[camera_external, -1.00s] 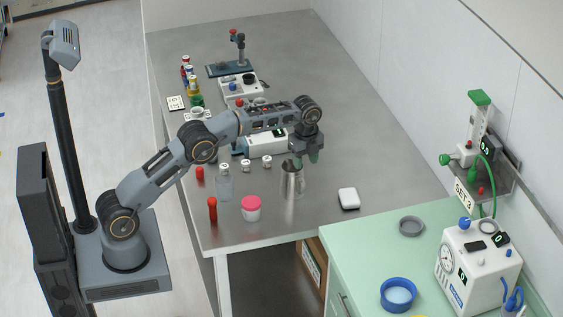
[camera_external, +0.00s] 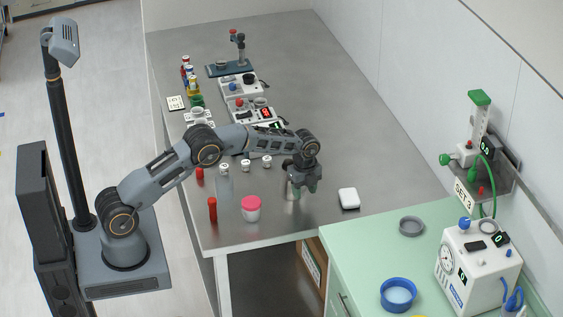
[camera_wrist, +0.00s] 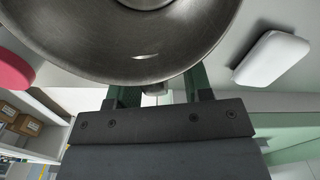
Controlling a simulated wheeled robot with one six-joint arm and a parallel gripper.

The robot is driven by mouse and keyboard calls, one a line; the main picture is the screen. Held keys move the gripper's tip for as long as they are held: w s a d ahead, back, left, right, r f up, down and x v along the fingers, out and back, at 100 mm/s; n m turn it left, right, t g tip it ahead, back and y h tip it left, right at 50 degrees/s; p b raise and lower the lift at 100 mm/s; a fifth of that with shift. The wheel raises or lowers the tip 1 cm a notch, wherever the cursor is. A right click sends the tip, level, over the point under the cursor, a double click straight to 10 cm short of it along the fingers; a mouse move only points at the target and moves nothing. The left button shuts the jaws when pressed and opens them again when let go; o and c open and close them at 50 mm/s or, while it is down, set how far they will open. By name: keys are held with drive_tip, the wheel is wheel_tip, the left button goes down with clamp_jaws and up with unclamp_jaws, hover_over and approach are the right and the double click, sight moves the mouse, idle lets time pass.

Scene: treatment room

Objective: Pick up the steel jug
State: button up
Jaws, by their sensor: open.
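The steel jug (camera_external: 292,191) stands on the steel table, mostly hidden by my gripper in the external view. In the wrist view the jug (camera_wrist: 130,45) fills the top as a wide round grey metal shape, seen from close up. My gripper (camera_external: 304,188) is at the jug, pointing down, with its green fingers low. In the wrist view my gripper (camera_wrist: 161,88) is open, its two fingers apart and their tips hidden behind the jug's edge. I cannot tell whether the fingers touch it.
A white block (camera_external: 349,198) lies to the right. The green counter (camera_external: 350,255) is at the front right. The table's right rear is clear.

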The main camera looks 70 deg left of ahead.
drive_tip(key=shift+f, duration=0.55)
drive_tip(key=shift+c, duration=0.4)
clamp_jaws()
